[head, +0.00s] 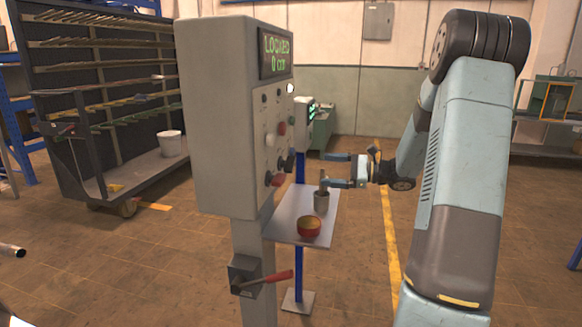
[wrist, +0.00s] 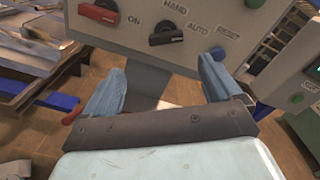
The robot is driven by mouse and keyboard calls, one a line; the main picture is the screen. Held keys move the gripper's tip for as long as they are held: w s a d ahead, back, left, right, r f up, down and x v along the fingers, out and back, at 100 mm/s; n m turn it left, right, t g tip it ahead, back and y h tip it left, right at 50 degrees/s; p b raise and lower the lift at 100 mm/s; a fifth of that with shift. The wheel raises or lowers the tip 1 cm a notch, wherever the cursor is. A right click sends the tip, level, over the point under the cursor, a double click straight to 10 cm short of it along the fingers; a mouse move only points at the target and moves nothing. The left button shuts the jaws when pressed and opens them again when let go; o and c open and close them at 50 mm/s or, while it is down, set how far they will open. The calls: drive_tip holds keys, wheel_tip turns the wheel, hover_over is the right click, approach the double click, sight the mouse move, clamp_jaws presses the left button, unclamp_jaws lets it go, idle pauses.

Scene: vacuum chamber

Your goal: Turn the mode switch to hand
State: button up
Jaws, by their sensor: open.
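In the head view the mode switch (head: 288,163) shows side-on, low on the panel face. My gripper (head: 326,170) is open and empty, to the right of the panel and apart from it. In the wrist view both blue fingers of my gripper (wrist: 160,85) show below the mode switch, spread wide, with nothing between them.
A red-handled switch (wrist: 98,12) marked ON sits left of the mode switch, and a RESET button (wrist: 218,53) sits right. A small table (head: 285,222) beneath carries a red bowl (head: 309,227) and a grey cup (head: 321,201). A lever (head: 270,280) juts from the post.

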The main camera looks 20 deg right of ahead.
sight(291, 165)
drive_tip(key=x, duration=0.6)
drive_tip(key=w+x, duration=0.1)
drive_tip(key=x, duration=0.6)
drive_tip(key=shift+d, duration=0.15)
drive_tip(key=shift+r, duration=0.1)
drive_tip(key=c, duration=1)
